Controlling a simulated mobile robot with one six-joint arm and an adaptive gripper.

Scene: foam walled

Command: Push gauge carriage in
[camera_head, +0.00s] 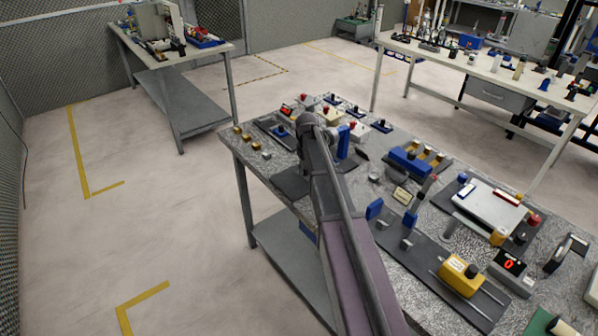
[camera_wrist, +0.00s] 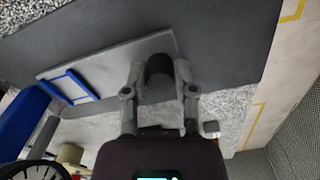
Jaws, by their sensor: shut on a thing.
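In the wrist view, my gripper (camera_wrist: 160,72) has its two fingers on either side of a dark round knob (camera_wrist: 159,66) and is shut on it. The knob stands at the end of a flat grey plate (camera_wrist: 115,60), which lies over a dark base (camera_wrist: 215,35). A blue frame (camera_wrist: 68,87) lies on the plate's left part. I cannot tell for certain that this is the gauge carriage. In the head view, my arm hides the gripper and the knob; part of a dark base (camera_head: 290,183) shows beside the arm.
A round dial (camera_wrist: 40,171) shows in part at the wrist view's lower left, near a blue block (camera_wrist: 22,122). In the head view, a yellow block (camera_head: 460,276) on rails and a red display (camera_head: 508,264) stand at right. Small brass blocks (camera_head: 247,138) stand near the left edge.

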